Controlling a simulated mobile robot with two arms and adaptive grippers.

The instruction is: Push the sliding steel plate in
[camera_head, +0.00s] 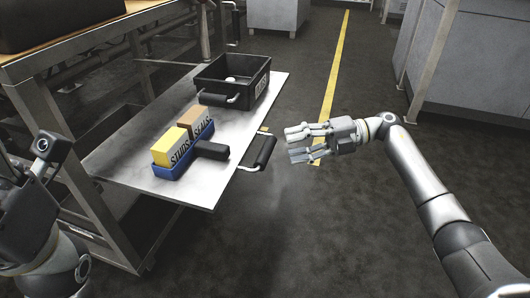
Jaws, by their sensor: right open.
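The sliding steel plate (130,160) sticks out from under a bench on the left, like a pulled-out shelf. A black handle (263,153) is fixed to its right edge. My right gripper (290,144) is to the right of the handle, apart from it, open and empty, with its fingers pointing left towards the plate. Part of my left arm shows at the lower left, but its gripper does not show.
On the plate are a black bin (222,88) with a handle and a blue holder (170,172) with a yellow and a brown block. The metal bench frame (50,117) surrounds the plate's left side. Floor to the right is clear, with a yellow line (337,60). Grey cabinets (470,70) stand at right.

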